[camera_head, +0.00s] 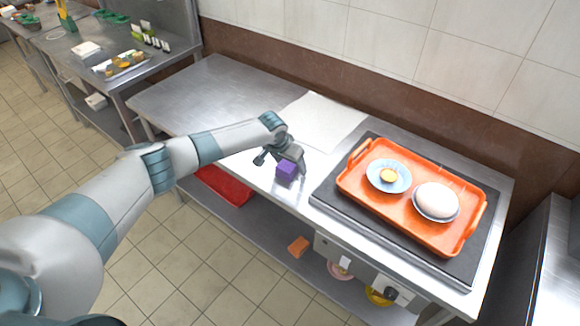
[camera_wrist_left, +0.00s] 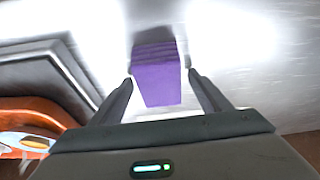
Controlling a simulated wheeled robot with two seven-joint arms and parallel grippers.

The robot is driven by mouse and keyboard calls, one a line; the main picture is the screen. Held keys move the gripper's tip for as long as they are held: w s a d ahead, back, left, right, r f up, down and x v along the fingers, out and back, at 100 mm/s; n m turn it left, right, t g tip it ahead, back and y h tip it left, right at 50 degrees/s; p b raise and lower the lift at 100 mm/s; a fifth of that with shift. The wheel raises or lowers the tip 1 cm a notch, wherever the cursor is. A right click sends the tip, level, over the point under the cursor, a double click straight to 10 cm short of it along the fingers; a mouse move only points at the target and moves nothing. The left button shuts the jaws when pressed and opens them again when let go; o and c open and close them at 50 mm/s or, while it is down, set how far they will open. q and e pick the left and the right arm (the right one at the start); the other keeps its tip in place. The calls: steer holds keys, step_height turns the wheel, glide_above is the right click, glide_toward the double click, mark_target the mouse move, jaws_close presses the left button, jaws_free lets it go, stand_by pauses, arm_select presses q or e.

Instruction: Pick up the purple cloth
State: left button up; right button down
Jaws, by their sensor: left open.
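The purple cloth (camera_head: 286,169) is a small folded block on the steel counter (camera_head: 215,85), near its front edge and left of the black griddle. My left gripper (camera_head: 291,160) is right above and behind it in the head view. In the left wrist view the cloth (camera_wrist_left: 157,77) shows between the two open fingers of my left gripper (camera_wrist_left: 160,88), with a gap on each side. The fingers do not appear closed on it. My right gripper is in neither view.
A white sheet (camera_head: 322,121) lies behind the gripper. A lower shelf holds a red tray (camera_head: 223,185). The counter's left part is clear.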

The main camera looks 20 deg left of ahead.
arm_select(q)
steer(key=shift+f, duration=0.15)
stand_by(0.3)
steer(key=c, duration=1.2)
steer(key=shift+o, duration=0.2)
steer(key=shift+r, duration=0.2)
